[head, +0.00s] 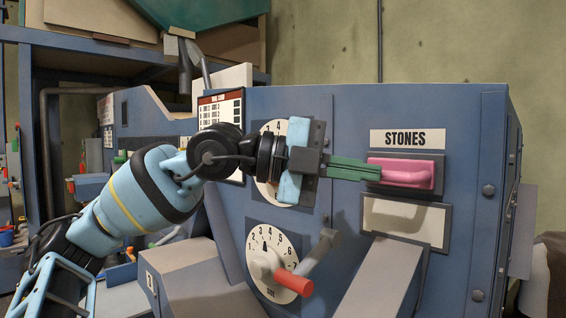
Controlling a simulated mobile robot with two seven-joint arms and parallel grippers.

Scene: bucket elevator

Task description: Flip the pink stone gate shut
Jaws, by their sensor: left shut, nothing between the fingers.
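The pink stone gate handle (405,172) sits on the blue machine's front, under the "STONES" label (407,139). My left gripper (375,173) reaches in from the left with its green fingers shut and nothing between them. The fingertips are at the left end of the pink handle; I cannot tell whether they touch it. My right gripper does not show.
Below the pink gate is a pale panel (435,225) above a grey chute (380,280). A numbered dial (268,240) and a red-handled lever (294,283) are to the lower left. Another dial is partly hidden behind my left gripper.

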